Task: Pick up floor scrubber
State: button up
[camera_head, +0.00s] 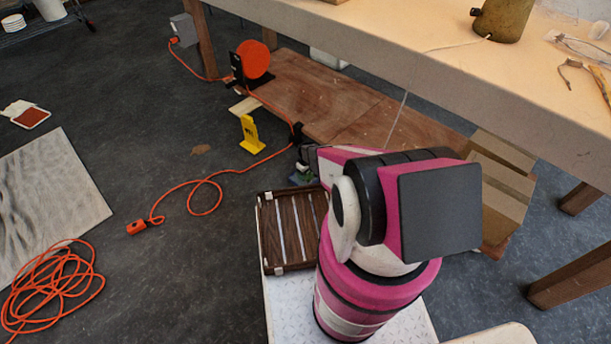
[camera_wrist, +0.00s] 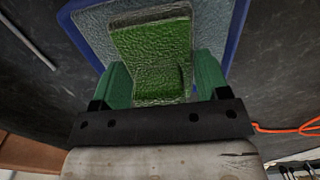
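What looks like the floor scrubber is a green textured block (camera_wrist: 152,42) on a grey pad with a blue rim (camera_wrist: 240,25), seen at the top of the wrist view. My gripper (camera_wrist: 163,75) has one green finger on each side of the block, very close to it. I cannot tell whether the fingers press on it or stand slightly apart. In the head view my gripper (camera_head: 303,165) is low over the floor behind my arm. A small bit of green and blue (camera_head: 303,178) shows there, mostly hidden.
A brown slatted tray (camera_head: 265,240) lies close by. An orange cable (camera_head: 215,182) loops over the dark floor to the left, with a coil (camera_head: 50,285) farther left. A yellow stand (camera_head: 250,135), a reddish board (camera_head: 320,95) and the workbench (camera_head: 400,35) are beyond.

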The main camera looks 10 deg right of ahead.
jog(key=shift+r, duration=0.1)
jog(key=shift+r, duration=0.45)
jog(key=r, duration=0.3)
jog(key=shift+a+r, duration=0.2)
jog(key=shift+r, duration=0.1)
jog(key=a+r, duration=0.2)
jog(key=a, duration=0.1)
jog(key=w+a+r, duration=0.1)
jog(key=a+r, duration=0.1)
jog(key=a, duration=0.2)
jog(key=a+r, duration=0.2)
jog(key=a, duration=0.2)
jog(key=shift+w+a+r, duration=0.1)
jog(key=shift+w+r, duration=0.1)
jog(key=shift+w, duration=0.2)
